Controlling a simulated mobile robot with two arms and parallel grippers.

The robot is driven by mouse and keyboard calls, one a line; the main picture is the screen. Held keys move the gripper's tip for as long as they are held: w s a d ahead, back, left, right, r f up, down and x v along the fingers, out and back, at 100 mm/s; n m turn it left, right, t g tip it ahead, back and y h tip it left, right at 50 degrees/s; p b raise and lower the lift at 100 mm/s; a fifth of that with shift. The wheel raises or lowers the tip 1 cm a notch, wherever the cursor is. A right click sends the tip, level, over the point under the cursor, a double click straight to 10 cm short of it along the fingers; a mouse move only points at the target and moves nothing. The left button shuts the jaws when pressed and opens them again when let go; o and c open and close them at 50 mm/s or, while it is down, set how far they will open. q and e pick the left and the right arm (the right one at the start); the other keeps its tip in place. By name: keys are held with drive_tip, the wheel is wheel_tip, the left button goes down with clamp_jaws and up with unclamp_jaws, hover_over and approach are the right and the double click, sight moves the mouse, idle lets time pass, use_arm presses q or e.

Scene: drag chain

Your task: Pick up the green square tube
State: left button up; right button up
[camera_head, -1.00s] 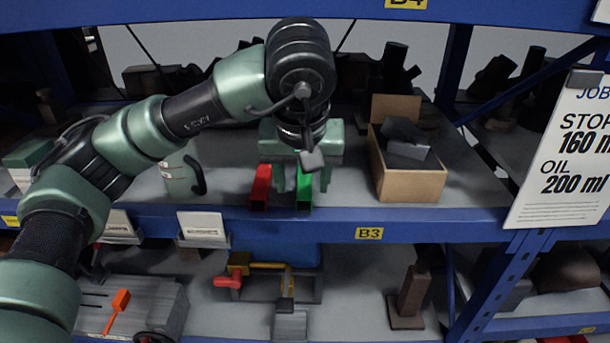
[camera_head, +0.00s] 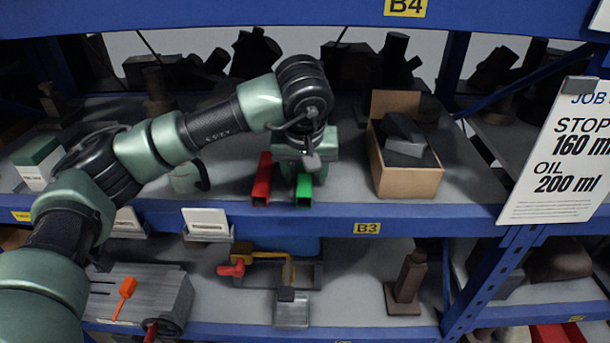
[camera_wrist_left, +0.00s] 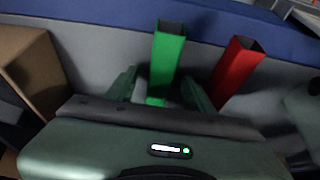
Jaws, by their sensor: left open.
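The green square tube (camera_head: 304,188) lies on the middle shelf with its open end toward the front edge, just right of the red square tube (camera_head: 262,182). My left gripper (camera_head: 302,172) is over the green tube in the head view. In the left wrist view the green tube (camera_wrist_left: 165,62) runs between the two open fingers (camera_wrist_left: 158,88), with a gap on each side. The red tube (camera_wrist_left: 237,66) is outside the fingers, beside the right-hand one. Whether the fingers touch the green tube cannot be told. My right gripper is not in view.
A cardboard box (camera_head: 408,184) with dark parts stands right of the tubes, and shows at the left in the wrist view (camera_wrist_left: 28,68). A pale green mug (camera_head: 186,178) stands to the left. The blue shelf edge (camera_head: 330,220) runs in front. A sign (camera_head: 556,150) hangs at right.

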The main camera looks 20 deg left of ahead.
use_arm(q)
clamp_jaws()
drive_tip(key=shift+r, duration=0.1)
